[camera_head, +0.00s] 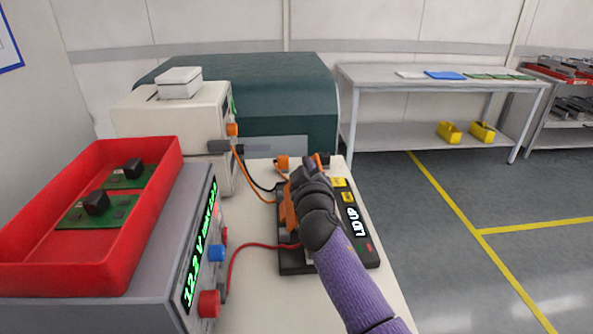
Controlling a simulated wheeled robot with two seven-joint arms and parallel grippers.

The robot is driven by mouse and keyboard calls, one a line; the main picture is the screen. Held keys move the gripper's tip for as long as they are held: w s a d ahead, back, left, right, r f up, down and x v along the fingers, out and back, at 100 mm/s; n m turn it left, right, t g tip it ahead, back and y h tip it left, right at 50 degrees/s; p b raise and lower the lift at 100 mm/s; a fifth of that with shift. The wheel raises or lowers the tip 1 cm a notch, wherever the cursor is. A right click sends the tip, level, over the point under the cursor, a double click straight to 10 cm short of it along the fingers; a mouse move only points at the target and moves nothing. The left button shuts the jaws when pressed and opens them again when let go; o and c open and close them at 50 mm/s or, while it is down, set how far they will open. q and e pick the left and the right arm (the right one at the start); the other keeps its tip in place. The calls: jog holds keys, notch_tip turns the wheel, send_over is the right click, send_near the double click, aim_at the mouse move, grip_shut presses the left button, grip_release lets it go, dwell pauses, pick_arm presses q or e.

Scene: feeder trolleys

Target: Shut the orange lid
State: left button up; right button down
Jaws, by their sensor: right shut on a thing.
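The orange lid (288,207) belongs to a dark test fixture (297,268) on the pale bench. Only strips of the lid show around my gripper, and it looks raised. The fixture's small display (356,222) reads "LID UP". My right gripper (308,176) is shut on the lid, and its dark body and purple arm hide much of the lid and fixture. My left gripper is not in view.
A red tray (160,190) with green circuit boards sits on a grey power unit (170,270) at left. A red cable (250,247) runs to the fixture. A cream machine (175,125) stands behind. Open floor lies right.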

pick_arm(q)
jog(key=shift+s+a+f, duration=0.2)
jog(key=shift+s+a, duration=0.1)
pick_arm(e)
jog(key=shift+d+f+m, duration=0.45)
jog(key=shift+m, duration=0.05)
jog(key=c, duration=0.7)
grip_release()
jog(key=shift+a+r, duration=0.1)
jog(key=shift+a, duration=0.1)
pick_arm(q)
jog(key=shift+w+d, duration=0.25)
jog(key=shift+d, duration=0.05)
pick_arm(e)
jog(key=shift+o, duration=0.2)
jog(key=shift+d, duration=0.1)
jog(key=s+p, duration=0.3)
jog(key=s, duration=0.7)
jog(key=shift+r+p, duration=0.1)
jog(key=shift+p, duration=0.3)
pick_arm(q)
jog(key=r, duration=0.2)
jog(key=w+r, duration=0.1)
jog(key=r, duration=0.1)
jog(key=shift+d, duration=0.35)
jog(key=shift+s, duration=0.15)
pick_arm(e)
jog(key=shift+s, duration=0.1)
